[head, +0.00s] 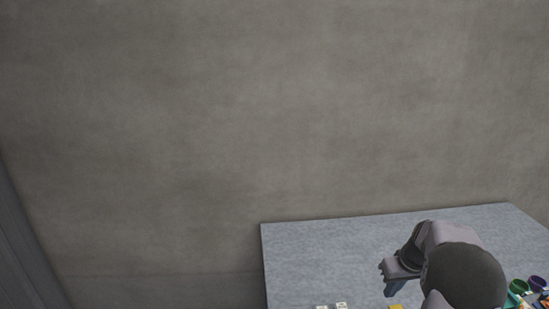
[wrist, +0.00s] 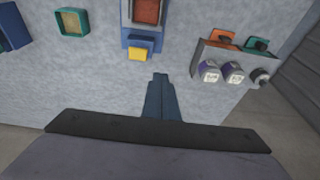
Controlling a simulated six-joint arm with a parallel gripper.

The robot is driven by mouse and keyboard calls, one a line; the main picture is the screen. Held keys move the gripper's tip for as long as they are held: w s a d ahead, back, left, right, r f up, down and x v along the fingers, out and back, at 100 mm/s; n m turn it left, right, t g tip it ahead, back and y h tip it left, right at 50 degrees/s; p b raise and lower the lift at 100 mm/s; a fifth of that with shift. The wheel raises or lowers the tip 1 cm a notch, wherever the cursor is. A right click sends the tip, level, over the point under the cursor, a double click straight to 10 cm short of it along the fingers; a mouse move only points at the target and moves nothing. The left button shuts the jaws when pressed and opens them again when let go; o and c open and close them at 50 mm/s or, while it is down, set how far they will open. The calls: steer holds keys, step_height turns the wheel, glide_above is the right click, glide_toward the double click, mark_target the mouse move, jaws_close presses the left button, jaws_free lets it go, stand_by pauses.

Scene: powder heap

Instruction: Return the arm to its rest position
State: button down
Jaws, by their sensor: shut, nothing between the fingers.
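My gripper (wrist: 161,80) is in the lower middle of the wrist view, above the grey table. Its blue fingers are shut together with nothing between them. In the head view my arm stands over the right part of the table (head: 330,252), and the gripper end (head: 392,286) points down at the left of the arm, partly cut off from clear sight. No powder heap can be made out for certain; a blue holder with a reddish-brown top (wrist: 146,11) is at the top middle of the wrist view.
A yellow block (wrist: 137,54) lies just ahead of the fingers. A grey rack (wrist: 222,58) with purple-and-white and orange items stands at the right. A green square dish (wrist: 72,22) is at upper left.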

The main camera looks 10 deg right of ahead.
steer(key=s+a+r+g, duration=0.1)
steer(key=s+a, duration=0.4)
steer(key=a, duration=0.3)
steer(key=s+a+r+g, duration=0.1)
steer(key=s+a, duration=0.4)
steer(key=a, duration=0.3)
steer(key=s+a+f, duration=0.1)
steer(key=s+a, duration=0.3)
steer(key=s, duration=0.3)
steer(key=s+a+f+g, duration=0.1)
steer(key=s+a, duration=0.2)
steer(key=s, duration=0.3)
steer(key=shift+s+a, duration=0.35)
steer(key=shift+s, duration=0.05)
steer(key=shift+d+f, duration=0.1)
